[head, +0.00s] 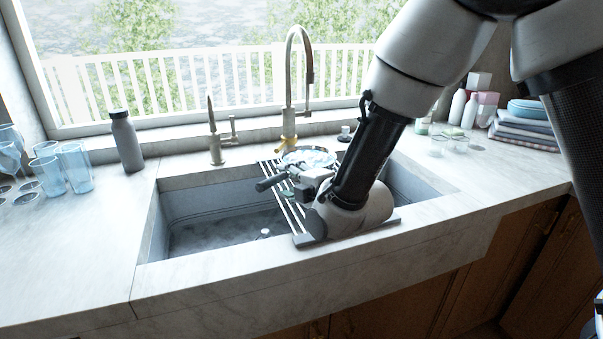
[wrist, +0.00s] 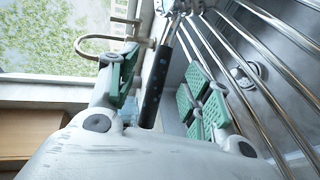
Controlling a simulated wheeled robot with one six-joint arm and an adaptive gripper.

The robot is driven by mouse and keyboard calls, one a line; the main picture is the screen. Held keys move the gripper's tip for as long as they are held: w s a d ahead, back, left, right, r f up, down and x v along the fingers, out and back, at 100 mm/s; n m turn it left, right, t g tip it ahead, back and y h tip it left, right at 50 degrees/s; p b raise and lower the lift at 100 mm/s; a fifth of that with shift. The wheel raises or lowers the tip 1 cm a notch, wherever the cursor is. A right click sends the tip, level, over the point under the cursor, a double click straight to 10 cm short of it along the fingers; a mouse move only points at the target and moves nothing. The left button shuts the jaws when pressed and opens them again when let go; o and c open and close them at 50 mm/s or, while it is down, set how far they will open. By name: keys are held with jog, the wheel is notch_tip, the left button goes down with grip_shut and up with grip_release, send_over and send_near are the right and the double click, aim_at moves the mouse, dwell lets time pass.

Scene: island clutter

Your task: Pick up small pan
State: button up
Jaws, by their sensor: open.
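The small pan (head: 308,157) lies on the metal rack over the sink, its shiny round body toward the faucet. Its dark handle points left and toward the front in the head view. In the wrist view the pan's black handle (wrist: 153,92) runs between the green-padded fingers. My gripper (wrist: 163,75) is open, with one finger on each side of the handle and visible gaps. In the head view my gripper (head: 302,190) is low over the rack, and my arm hides part of the rack. The wrist view cuts off most of the pan's body.
The rack (head: 290,212) spans the sink (head: 215,215), which has a drain below. A faucet (head: 289,90) rises behind the pan. Blue glasses (head: 77,168) and a grey bottle (head: 126,142) stand left. Folded cloths (head: 524,130) and bottles stand right. The front counter edge is clear.

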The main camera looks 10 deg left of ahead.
aim_at(284, 177)
jog(key=shift+x, duration=1.55)
jog(key=shift+f, duration=0.1)
grip_shut()
